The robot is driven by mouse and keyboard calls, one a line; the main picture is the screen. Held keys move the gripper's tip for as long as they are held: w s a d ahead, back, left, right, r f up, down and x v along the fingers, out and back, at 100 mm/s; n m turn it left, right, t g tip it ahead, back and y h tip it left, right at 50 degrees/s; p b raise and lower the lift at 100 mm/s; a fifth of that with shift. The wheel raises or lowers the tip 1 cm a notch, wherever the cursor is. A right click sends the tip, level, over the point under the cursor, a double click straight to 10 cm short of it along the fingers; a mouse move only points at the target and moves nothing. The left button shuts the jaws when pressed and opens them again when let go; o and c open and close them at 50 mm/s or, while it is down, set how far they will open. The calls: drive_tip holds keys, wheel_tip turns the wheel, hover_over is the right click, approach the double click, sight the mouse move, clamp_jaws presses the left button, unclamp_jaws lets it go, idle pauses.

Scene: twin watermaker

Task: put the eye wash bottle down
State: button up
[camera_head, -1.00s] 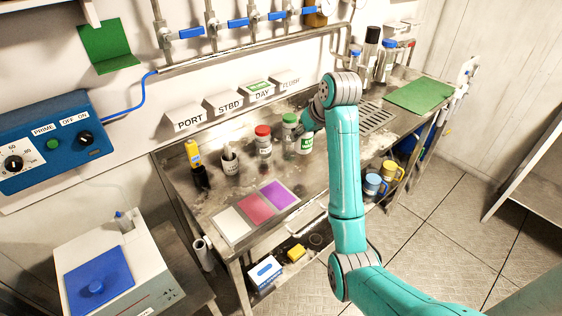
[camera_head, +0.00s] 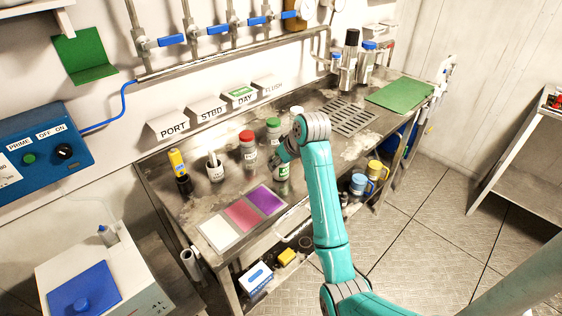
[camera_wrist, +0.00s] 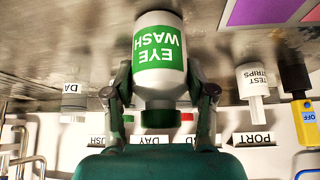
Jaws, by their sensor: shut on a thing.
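The eye wash bottle, white with a green label, is held between the two fingers of my gripper (camera_wrist: 160,95). In the wrist view the bottle (camera_wrist: 158,50) appears inverted, its lettering upside down like the signs behind it. In the head view the bottle (camera_head: 283,172) is partly hidden by my gripper (camera_head: 280,161), in front of a green-capped bottle (camera_head: 273,132). It is over the steel counter (camera_head: 330,155), near the front edge. I cannot tell whether its base touches the counter.
A red-capped bottle (camera_head: 248,150), a test strips cup (camera_head: 215,170) and a yellow tester (camera_head: 178,163) stand to the left. White, pink and purple squares (camera_head: 265,200) lie at the front. A drain grate (camera_head: 348,116) and green mat (camera_head: 402,95) are at right.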

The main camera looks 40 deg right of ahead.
drive_tip(key=o, duration=0.9)
drive_tip(key=shift+f, duration=0.1)
drive_tip(key=shift+c, duration=0.2)
drive_tip(key=o, duration=0.4)
drive_tip(key=shift+o, duration=0.2)
